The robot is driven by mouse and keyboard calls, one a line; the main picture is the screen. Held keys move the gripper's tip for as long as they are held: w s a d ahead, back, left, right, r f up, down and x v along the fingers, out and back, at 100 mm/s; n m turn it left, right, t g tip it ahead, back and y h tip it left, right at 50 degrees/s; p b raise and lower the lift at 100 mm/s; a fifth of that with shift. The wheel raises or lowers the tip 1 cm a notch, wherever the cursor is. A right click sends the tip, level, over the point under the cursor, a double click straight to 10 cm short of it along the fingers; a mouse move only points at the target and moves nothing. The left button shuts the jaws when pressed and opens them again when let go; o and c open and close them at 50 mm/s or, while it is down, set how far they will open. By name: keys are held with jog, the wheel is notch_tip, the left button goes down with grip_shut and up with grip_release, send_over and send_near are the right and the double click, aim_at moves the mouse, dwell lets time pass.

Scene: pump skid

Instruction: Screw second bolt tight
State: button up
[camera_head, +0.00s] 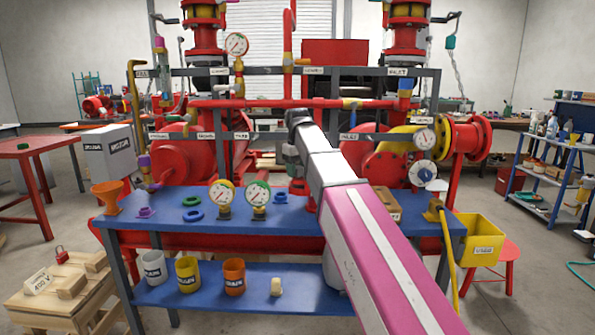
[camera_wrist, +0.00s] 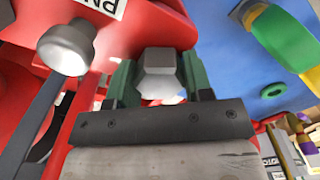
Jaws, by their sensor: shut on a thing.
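In the wrist view my gripper (camera_wrist: 160,72) has its two green fingers shut on a grey hex bolt head (camera_wrist: 158,60), one finger on each side. The bolt's shank and how deep it sits are hidden. A second, round light-grey bolt head (camera_wrist: 66,48) stands out to the left, apart from my fingers, in front of the red pump part (camera_wrist: 150,25). In the head view my arm reaches to the red pump skid, and its links hide the gripper and both bolts.
A blue bench (camera_head: 160,218) stands before the skid, with two gauges, an orange funnel (camera_head: 107,195) and rings on it. Cups stand on its lower shelf. A yellow bin (camera_head: 478,240) hangs at the right end. Red pipes and grey rails (camera_head: 270,136) surround my arm's end closely.

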jog(key=shift+m, duration=1.2)
jog(key=o, duration=1)
